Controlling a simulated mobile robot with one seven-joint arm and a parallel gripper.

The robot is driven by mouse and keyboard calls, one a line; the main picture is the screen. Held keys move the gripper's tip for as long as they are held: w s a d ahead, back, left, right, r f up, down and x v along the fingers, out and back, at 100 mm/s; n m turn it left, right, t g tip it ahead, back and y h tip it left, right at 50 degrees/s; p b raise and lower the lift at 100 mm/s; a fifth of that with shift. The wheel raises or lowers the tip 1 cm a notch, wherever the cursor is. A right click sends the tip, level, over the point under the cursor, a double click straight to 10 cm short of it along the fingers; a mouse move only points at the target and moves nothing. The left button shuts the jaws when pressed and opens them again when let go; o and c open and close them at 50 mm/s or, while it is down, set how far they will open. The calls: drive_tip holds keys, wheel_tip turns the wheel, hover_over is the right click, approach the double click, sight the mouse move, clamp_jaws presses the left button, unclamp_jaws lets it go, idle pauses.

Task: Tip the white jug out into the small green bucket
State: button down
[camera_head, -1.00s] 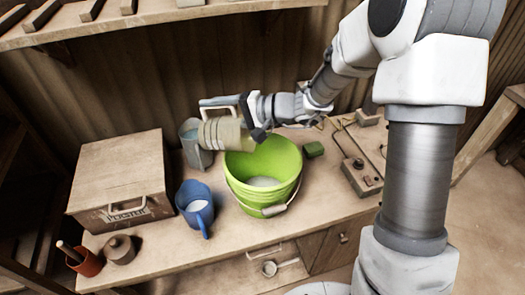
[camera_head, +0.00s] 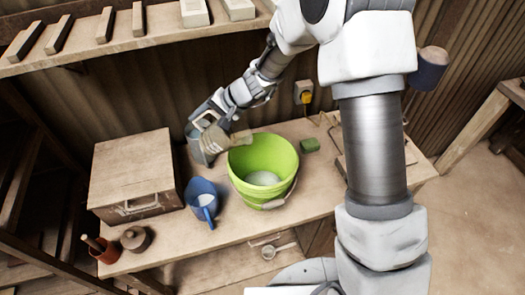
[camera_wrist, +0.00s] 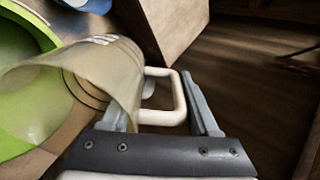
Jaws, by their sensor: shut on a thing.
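The white jug (camera_head: 214,138), cream-coloured and see-through, is tipped on its side at the left back rim of the small green bucket (camera_head: 283,189). Its mouth faces right, towards the bucket. My gripper (camera_head: 207,117) is shut on the jug's white handle. In the wrist view my gripper (camera_wrist: 160,97) has the handle between its fingers, and the jug (camera_wrist: 85,75) overlaps the green bucket (camera_wrist: 20,140). Pale material (camera_head: 262,178) lies in the bottom of the bucket. No stream from the jug is visible.
A blue jug (camera_head: 201,193) with pale contents stands left of the bucket. A wooden box (camera_head: 132,172) is at the left. A green block (camera_head: 310,145) lies right of the bucket. A shelf (camera_head: 150,40) runs above.

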sight(198, 124)
drive_tip(key=shift+a+b, duration=0.2)
drive_tip(key=shift+b, duration=0.1)
drive_tip(key=shift+w+a+f+g+h, duration=0.1)
drive_tip(key=shift+a+f+g+h, duration=0.2)
drive_tip(key=shift+h, duration=0.5)
drive_tip(key=shift+w+a+f+h, duration=0.2)
drive_tip(key=shift+a+f+h, duration=0.6)
drive_tip(key=shift+f, duration=0.15)
drive_tip(key=shift+w+a+f+g+h, duration=0.2)
drive_tip(key=shift+a+f+g+h, duration=0.2)
drive_tip(key=shift+a+h, duration=0.35)
drive_tip(key=shift+a+f+g+h, duration=0.65)
drive_tip(key=shift+f+h, duration=1.4)
drive_tip(key=shift+f, duration=1.55)
drive_tip(key=shift+w+a+r, duration=0.1)
drive_tip(key=shift+w+r, duration=0.1)
drive_tip(key=shift+r, duration=1.05)
drive_tip(key=shift+w+a+r, duration=0.1)
drive_tip(key=shift+w+r, duration=0.05)
drive_tip(key=shift+r, duration=1.05)
drive_tip(key=shift+s, duration=0.15)
